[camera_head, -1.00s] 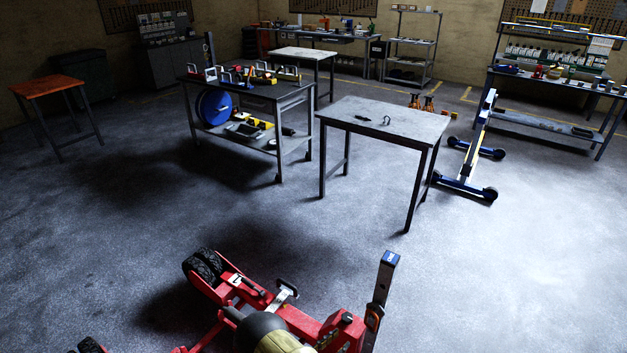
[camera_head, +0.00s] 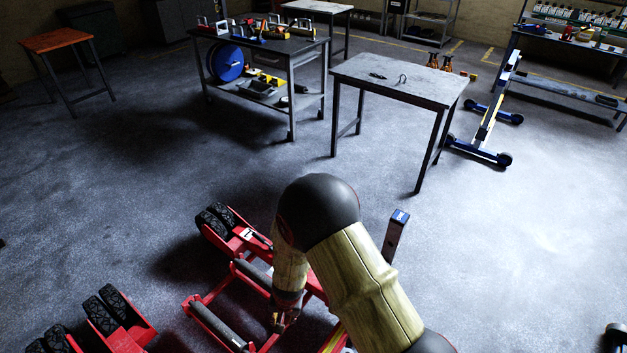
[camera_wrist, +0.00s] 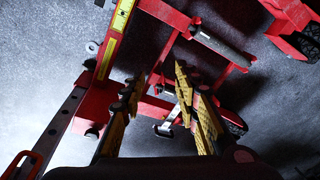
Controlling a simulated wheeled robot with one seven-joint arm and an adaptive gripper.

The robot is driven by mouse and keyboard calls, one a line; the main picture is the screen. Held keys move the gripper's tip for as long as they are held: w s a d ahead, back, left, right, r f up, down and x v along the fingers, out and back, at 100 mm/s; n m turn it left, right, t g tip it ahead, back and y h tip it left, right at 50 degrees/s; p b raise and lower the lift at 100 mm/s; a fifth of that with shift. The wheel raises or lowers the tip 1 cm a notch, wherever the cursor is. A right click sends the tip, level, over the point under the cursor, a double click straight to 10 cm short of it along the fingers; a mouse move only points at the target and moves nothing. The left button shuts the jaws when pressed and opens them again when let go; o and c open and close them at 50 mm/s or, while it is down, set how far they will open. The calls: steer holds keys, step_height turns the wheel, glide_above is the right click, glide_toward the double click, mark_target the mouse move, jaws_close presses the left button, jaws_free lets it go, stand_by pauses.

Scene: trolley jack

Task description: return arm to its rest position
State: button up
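The red wheeled jack (camera_head: 252,243) stands on the floor at the bottom of the head view, with black tyres, dark rollers and a metal post (camera_head: 396,236) on its right. My arm reaches over it and hides part of its middle. My gripper (camera_head: 285,318) points down over the red frame. In the wrist view my gripper (camera_wrist: 158,82) has its two yellow fingers apart, with nothing visible between them but the floor and jack parts beyond. The red frame (camera_wrist: 92,78) also shows there. I cannot tell how far above it the fingers are.
A grey-topped table (camera_head: 398,78) with small items stands beyond the jack. A loaded workbench (camera_head: 262,48) is behind it to the left, and an orange table (camera_head: 55,41) at far left. A blue wheeled stand (camera_head: 490,105) is on the right. The floor between is clear.

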steer(key=s+d+r+t, duration=0.1)
steer(key=s+d+r, duration=0.4)
steer(key=d+r, duration=0.4)
steer(key=s+d+r+t+h, duration=0.1)
steer(key=s+d+r, duration=0.4)
steer(key=r, duration=1.7)
steer(key=s+d+r+n+t, duration=0.1)
steer(key=s+d+r, duration=0.5)
steer(key=d+r, duration=0.8)
step_height(320, 180, up, 3)
steer(key=shift+d+f+t, duration=0.2)
steer(key=shift+d+t, duration=0.2)
steer(key=shift+t, duration=0.4)
